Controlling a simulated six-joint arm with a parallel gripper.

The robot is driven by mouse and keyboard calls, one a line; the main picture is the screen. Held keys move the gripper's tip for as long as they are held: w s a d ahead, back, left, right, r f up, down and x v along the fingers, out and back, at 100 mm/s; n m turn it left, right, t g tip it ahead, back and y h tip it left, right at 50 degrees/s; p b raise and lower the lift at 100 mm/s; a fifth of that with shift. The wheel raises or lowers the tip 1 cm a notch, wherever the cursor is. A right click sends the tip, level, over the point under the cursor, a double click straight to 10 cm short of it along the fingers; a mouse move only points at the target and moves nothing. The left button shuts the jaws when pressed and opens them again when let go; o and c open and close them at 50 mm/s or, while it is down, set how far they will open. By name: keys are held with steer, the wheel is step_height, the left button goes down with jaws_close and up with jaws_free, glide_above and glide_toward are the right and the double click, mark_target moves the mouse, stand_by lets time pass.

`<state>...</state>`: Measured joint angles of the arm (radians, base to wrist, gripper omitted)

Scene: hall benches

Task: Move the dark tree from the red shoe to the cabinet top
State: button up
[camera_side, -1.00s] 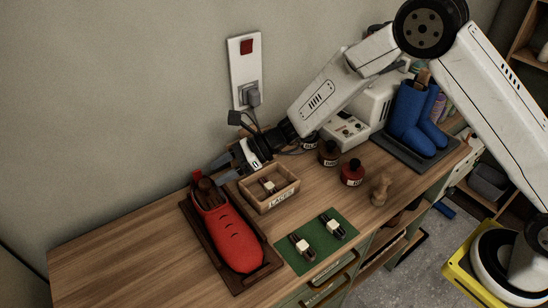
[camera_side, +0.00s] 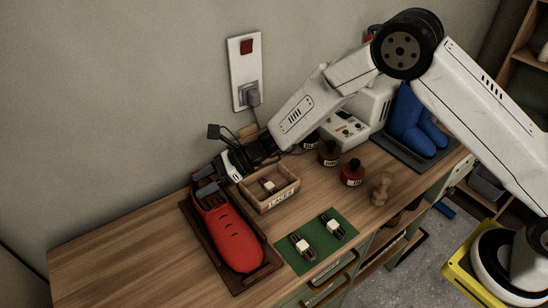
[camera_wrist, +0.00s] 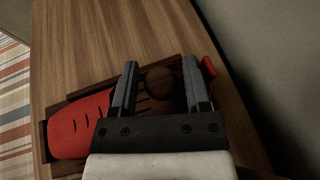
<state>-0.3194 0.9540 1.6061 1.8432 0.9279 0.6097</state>
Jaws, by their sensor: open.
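The red shoe (camera_side: 235,237) lies in a dark wooden tray (camera_side: 192,228) on the cabinet top (camera_side: 110,255). In the wrist view the red shoe (camera_wrist: 75,127) points left. The dark tree (camera_wrist: 160,82) sits in the shoe's heel opening, its round brown end showing between my fingers. In the side view my gripper (camera_side: 205,182) is low over the heel end and hides most of the tree. In the wrist view my gripper (camera_wrist: 160,66) is open, with one finger on each side of the tree. I cannot tell whether the fingers touch it.
A wooden laces box (camera_side: 270,190) stands close right of the shoe. A green mat (camera_side: 318,245) with two small blocky items lies in front. Bottles (camera_side: 352,173), a wooden figure (camera_side: 381,190) and blue boots (camera_side: 412,118) stand farther right. The cabinet top left of the tray is clear.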

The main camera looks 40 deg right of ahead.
mark_target(204, 182)
jaws_close()
steer(key=shift+r, duration=5.05)
